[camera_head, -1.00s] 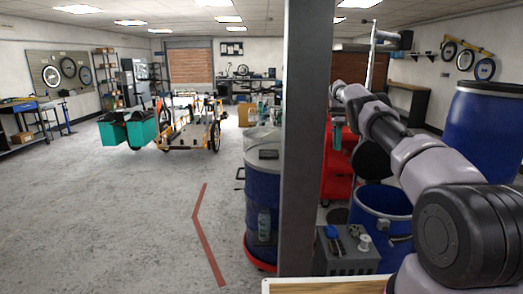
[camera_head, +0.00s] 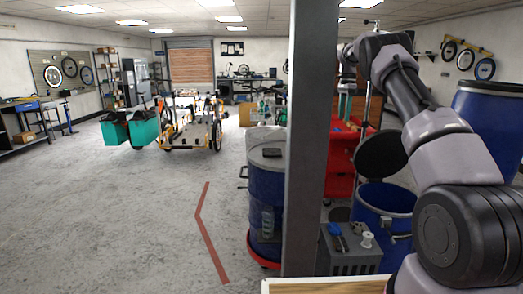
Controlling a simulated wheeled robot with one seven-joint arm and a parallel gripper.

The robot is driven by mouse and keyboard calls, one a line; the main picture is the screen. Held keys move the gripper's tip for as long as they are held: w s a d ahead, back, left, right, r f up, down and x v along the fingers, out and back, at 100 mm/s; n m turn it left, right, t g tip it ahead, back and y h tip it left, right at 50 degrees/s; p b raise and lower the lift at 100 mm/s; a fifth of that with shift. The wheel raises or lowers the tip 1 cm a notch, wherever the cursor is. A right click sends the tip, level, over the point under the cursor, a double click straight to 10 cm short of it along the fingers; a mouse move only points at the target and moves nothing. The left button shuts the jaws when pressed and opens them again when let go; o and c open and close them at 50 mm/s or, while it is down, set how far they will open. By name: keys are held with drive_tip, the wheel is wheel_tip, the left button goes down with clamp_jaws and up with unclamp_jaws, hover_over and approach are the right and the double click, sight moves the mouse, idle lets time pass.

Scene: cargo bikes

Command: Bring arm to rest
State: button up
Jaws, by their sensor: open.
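My arm (camera_head: 437,125) rises from the lower right of the head view and bends at a raised joint near the top. From there it reaches left towards the grey pillar (camera_head: 307,150). Its far end passes close to or behind the pillar's right edge, and my gripper cannot be made out there. I see nothing held.
Right of the pillar are a red cart (camera_head: 342,180), an open blue barrel (camera_head: 385,205) and a grey box (camera_head: 347,250) with small tools. A closed blue drum (camera_head: 266,195) stands left of the pillar. A cargo bike (camera_head: 190,130) stands further back. The left floor is clear.

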drive_tip(key=s+a+r+n+t+y, duration=0.1)
drive_tip(key=s+a+r+n+t, duration=0.15)
drive_tip(key=s+r, duration=0.75)
drive_tip(key=s+a+r+n+t, duration=0.1)
drive_tip(key=s+r+n, duration=0.2)
drive_tip(key=s+r, duration=0.7)
drive_tip(key=s+a+f+n+t, duration=0.1)
drive_tip(key=s+a+f+n, duration=0.1)
drive_tip(key=s, duration=0.7)
drive_tip(key=s+a+f+n+t, duration=0.2)
drive_tip(key=s, duration=0.8)
drive_tip(key=s+a+f+n+t, duration=0.1)
drive_tip(key=s+a+f+n, duration=0.1)
drive_tip(key=s, duration=0.8)
drive_tip(key=shift+s+t+y, duration=0.2)
drive_tip(key=shift+t+y, duration=0.1)
drive_tip(key=shift+t, duration=0.05)
drive_tip(key=shift+a+f, duration=0.1)
